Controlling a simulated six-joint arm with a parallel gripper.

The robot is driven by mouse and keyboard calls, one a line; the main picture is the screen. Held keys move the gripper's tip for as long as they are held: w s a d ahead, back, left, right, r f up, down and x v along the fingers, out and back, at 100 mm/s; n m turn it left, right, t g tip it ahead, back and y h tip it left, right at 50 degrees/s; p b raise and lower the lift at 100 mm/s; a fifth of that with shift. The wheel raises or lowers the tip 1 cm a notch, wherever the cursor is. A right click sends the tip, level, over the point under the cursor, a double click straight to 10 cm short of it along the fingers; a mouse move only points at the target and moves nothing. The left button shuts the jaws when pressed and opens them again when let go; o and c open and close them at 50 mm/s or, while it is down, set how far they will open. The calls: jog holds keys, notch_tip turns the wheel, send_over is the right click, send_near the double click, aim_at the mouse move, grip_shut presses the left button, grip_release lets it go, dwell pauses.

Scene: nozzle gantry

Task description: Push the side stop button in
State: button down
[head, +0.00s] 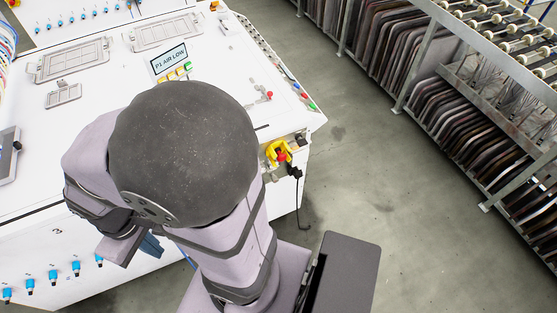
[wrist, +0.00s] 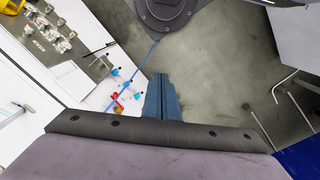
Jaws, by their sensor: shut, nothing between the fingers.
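The side stop button (head: 281,156) is a red knob on a yellow housing (head: 271,152) on the right-hand side of the white machine. In the head view my gripper (head: 152,246) shows only as a bit of blue below my arm, well to the lower left of the button. In the wrist view my gripper (wrist: 160,78) has its blue fingers shut together, empty, over the grey floor. The gripper is apart from the button. I cannot make out the button for certain in the wrist view.
The white machine top (head: 110,120) carries metal frames, a "P1 AIR LOW" sign (head: 168,60) and small coloured buttons. A black cable (head: 298,190) hangs below the yellow housing. Blue fittings (head: 53,275) line the machine's front. A rack (head: 470,120) stands right, across clear floor.

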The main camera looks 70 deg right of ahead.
notch_tip(320, 180, up, 5)
jog(key=p, duration=0.4)
jog(key=w+d+f+m+t+b, duration=0.1)
jog(key=w+f+m+t+b, duration=0.25)
jog(key=w+b, duration=0.3)
jog(key=w+d+f+m+t+b, duration=0.25)
jog(key=w+f+m+b, duration=0.25)
jog(key=w, duration=0.3)
jog(key=w+d+f+m+t+h+b, duration=0.1)
jog(key=w+d+f+m+h+b, duration=0.15)
jog(key=d+m+b, duration=0.45)
jog(key=w+d+f+m+t+h+b, duration=0.2)
jog(key=d+m+h+b, duration=0.2)
jog(key=d, duration=0.4)
jog(key=s+d+f+m+g+h+b, duration=0.3)
jog(key=s+d+f+m+g+b, duration=0.15)
jog(key=s+d+m+b, duration=0.2)
jog(key=s+d+f+m+g+h+b, duration=0.3)
jog(key=s+d+f+m+b, duration=0.25)
jog(key=d, duration=0.25)
jog(key=s+d+f+m+g+h+b, duration=0.1)
jog(key=s+f+m+g+b, duration=0.3)
jog(key=s, duration=0.4)
jog(key=s+f+m+g+h+b, duration=0.2)
jog(key=s+f+m+g+b, duration=0.3)
jog(key=s, duration=0.4)
jog(key=shift+d+m+g+b, duration=0.4)
jog(key=shift+m+g+b, duration=0.45)
jog(key=shift+b, duration=0.1)
